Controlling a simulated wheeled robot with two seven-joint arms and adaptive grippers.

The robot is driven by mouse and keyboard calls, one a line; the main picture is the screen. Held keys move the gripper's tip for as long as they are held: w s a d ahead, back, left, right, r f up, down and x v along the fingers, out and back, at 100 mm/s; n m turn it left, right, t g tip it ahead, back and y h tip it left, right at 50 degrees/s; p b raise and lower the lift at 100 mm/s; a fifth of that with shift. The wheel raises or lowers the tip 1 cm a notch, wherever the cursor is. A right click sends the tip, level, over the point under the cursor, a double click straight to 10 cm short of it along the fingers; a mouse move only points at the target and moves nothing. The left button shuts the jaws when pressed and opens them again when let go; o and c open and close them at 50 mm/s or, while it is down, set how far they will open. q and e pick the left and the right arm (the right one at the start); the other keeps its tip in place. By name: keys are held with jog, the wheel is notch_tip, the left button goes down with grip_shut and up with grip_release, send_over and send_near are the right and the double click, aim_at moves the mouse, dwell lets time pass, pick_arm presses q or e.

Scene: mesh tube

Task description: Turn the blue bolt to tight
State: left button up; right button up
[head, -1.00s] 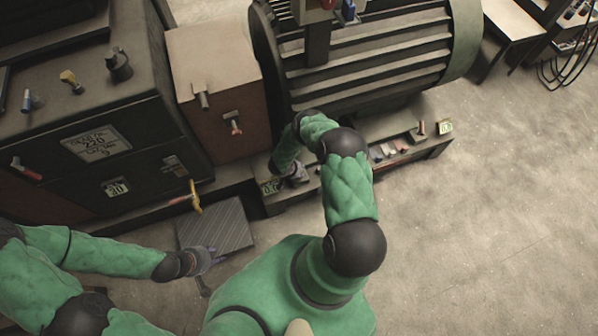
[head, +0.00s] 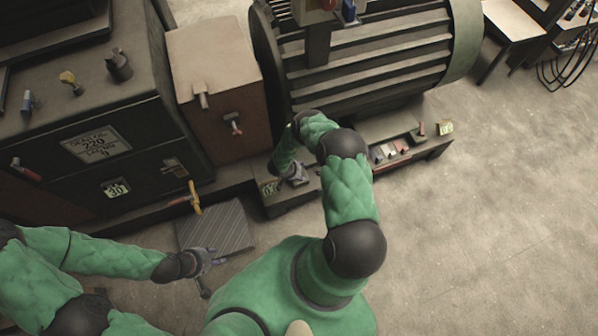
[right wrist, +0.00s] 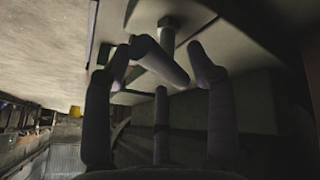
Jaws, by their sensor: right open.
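I cannot single out the blue bolt for certain. A small blue part (head: 349,11) sits at the top of the head view by the motor, and a grey-blue handle (head: 28,101) stands on the left cabinet. My right gripper (head: 294,174) is low by the motor's base, partly hidden by my own arm. In the right wrist view its fingers (right wrist: 160,105) are apart, and a tilted grey bar on a stem (right wrist: 160,60) shows at the fingertips; its colour and any contact are unclear. My left gripper (head: 208,258) is over the floor near a grey plate, its opening too small to judge.
The ribbed motor (head: 365,60) stands on a low dark base (head: 425,152) carrying small parts and labels. A brown box (head: 210,75) with a red-handled valve (head: 234,124) and a dark cabinet (head: 140,165) stand left. A grey plate (head: 215,225) lies in front.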

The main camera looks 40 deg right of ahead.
jog(key=v, duration=1.1)
jog(key=shift+a+r, duration=0.2)
jog(key=shift+r, duration=0.15)
